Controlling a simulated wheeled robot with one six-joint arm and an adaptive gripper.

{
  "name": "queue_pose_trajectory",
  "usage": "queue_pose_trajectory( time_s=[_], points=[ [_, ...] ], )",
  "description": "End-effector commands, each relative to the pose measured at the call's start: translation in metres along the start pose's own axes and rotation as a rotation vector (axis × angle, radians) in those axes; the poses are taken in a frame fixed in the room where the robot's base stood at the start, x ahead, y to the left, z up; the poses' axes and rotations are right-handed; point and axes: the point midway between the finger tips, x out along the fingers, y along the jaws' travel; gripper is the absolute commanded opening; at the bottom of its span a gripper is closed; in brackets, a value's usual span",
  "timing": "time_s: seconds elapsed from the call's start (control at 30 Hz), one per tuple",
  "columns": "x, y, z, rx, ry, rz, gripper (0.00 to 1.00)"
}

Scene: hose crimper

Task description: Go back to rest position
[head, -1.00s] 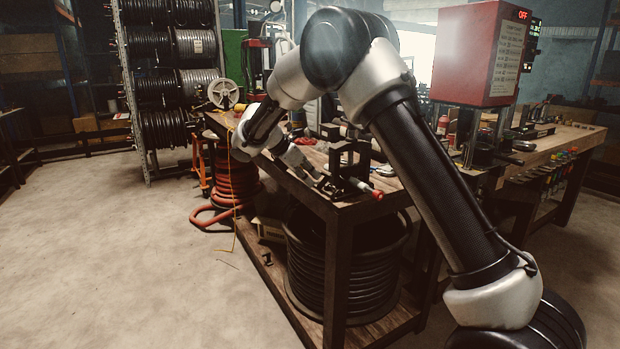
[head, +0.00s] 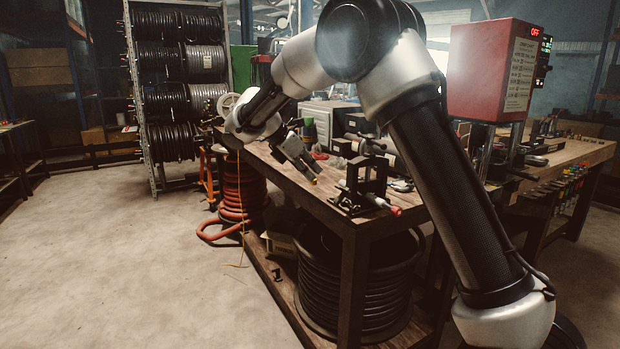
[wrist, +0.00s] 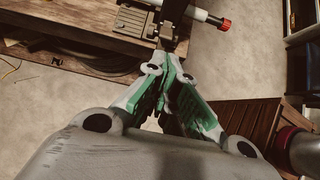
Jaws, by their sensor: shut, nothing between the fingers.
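My gripper (head: 313,175) is over the near-left edge of the wooden workbench (head: 290,181) in the head view, pointing down and right. It is empty. In the wrist view its grey fingers with green pads (wrist: 168,62) come together at the tips, with nothing visible between them. A black fixture (head: 366,181) stands on the bench just right of the fingertips, with a gap between them in the head view. A pale rod with a red end (head: 388,207) sticks out from the fixture toward the bench edge.
A red press-like machine (head: 492,70) with a lit "OFF" display stands at the right. A hose rack (head: 180,90) stands at the back left. The floor (head: 150,270) at left is clear.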

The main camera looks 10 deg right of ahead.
Motion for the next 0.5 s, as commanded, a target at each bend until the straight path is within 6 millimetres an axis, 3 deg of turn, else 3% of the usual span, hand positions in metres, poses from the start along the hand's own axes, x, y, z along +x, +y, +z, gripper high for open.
queue_pose_trajectory(
  time_s=[0.33, 0.5],
  points=[
    [-0.0007, -0.0004, 0.0003, 0.008, 0.000, 0.000, 0.00],
    [0.0022, 0.0009, -0.0081, 0.156, 0.033, 0.006, 0.00]
  ],
)
